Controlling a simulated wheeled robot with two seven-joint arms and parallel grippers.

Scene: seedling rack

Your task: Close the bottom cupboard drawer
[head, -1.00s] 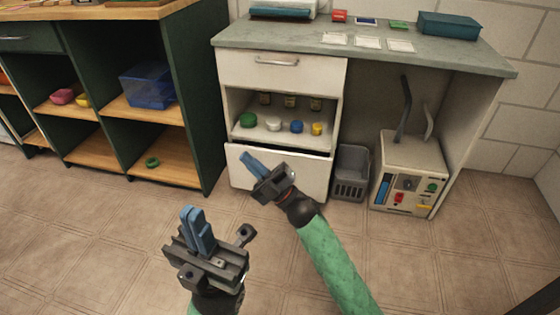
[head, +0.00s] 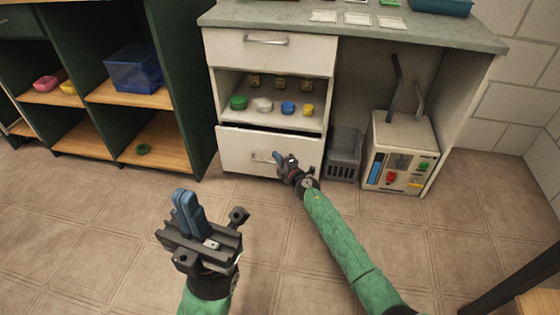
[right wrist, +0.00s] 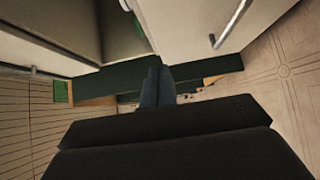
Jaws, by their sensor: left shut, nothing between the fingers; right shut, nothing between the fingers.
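The bottom cupboard drawer (head: 240,150) has a cream front with a metal handle. It stands partly out, with a dark gap along its top edge. My right gripper (head: 281,158) is shut and empty, with its blue fingertips in front of the drawer front beside the handle. I cannot tell whether they touch it. In the right wrist view the shut fingers (right wrist: 158,84) point past pale panels, and a metal handle (right wrist: 231,24) shows at the upper right. My left gripper (head: 185,200) is shut and empty, above the floor at the lower left, away from the drawer.
A closed top drawer (head: 240,52) and an open shelf with small coloured jars (head: 288,108) are above. A grey bin (head: 343,155) and a cream machine (head: 400,150) stand right of the drawer. A green shelf unit (head: 185,80) stands left. The floor in front is clear.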

